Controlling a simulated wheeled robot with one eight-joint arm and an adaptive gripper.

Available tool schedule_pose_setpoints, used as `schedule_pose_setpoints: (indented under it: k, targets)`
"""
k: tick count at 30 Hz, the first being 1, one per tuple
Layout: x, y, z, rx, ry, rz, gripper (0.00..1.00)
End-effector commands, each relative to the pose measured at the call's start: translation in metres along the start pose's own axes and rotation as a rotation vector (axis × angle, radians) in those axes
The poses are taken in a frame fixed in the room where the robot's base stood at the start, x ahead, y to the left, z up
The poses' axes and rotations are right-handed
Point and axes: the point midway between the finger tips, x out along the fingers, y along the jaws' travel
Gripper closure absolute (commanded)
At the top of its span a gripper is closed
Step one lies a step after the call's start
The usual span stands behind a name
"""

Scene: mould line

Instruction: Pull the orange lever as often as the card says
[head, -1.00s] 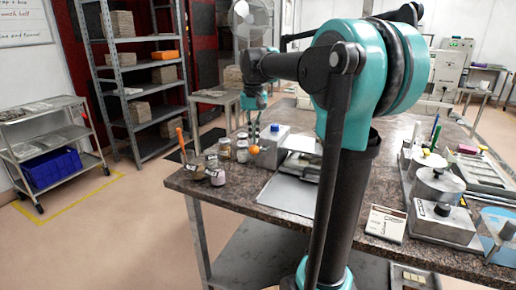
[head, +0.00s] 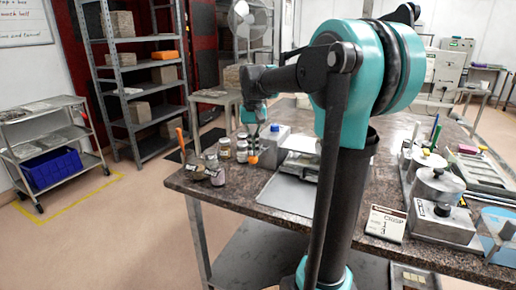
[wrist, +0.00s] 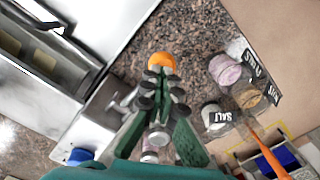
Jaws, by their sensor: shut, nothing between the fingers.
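The orange lever shows as a round orange knob (head: 253,160) low at the front of a grey box (head: 270,146) with a blue cap. In the wrist view the knob (wrist: 162,61) lies just beyond my fingertips; I cannot tell whether they touch it. My gripper (head: 250,138) is shut and empty, pointing down above the knob. In the wrist view its green fingers (wrist: 157,88) are together. The card (head: 386,223) stands at the table's front edge, right of my arm; its small print seems to read "CRISP" with a 3 below.
Several labelled jars (head: 218,176), one marked SALT (wrist: 213,116), stand left of the lever, close to the table edge. A metal tray (head: 288,193) lies right of it. A silver device (head: 441,222) stands by the card. A shelf rack and a trolley are beyond the table.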

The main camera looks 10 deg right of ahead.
Motion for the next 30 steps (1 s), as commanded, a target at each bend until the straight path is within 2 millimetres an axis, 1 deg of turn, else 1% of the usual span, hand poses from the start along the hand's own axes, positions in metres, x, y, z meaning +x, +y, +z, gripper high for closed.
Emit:
schedule_pose_setpoints:
  k: [6, 14, 30]
  targets:
    - [0.008, 0.000, 0.001, 0.000, 0.000, 0.000, 1.00]
    - [0.012, 0.000, 0.000, 0.000, 0.000, 0.000, 1.00]
    - [0.032, 0.001, -0.002, 0.000, 0.000, 0.000, 1.00]
